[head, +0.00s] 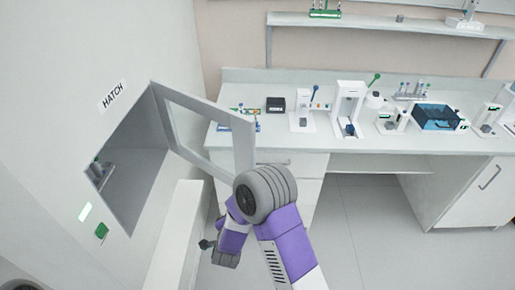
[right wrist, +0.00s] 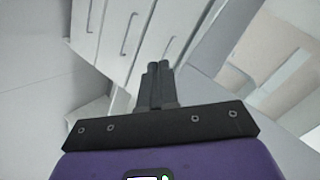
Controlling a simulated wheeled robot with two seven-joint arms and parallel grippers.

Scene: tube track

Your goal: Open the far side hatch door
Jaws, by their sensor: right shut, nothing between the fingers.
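The hatch opening (head: 135,180) is in the left wall of the head view, under a "HATCH" label (head: 115,95). A grey-framed door (head: 200,105) stands swung out into the room from the opening's far edge. I cannot tell whether another door closes the hatch's inner side. My right gripper (head: 206,244) is low, right of the opening and below the swung-out door, apart from both. The right wrist view shows its fingers (right wrist: 160,72) together and empty. My wrist overlaps the door's lower corner in the head view. My left gripper is out of view.
A small rack with tubes (head: 101,170) stands inside the hatch. A green button (head: 102,231) and a lit panel (head: 85,212) are on the wall below it. A lab bench (head: 300,140) with instruments stands behind; floor is clear at right.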

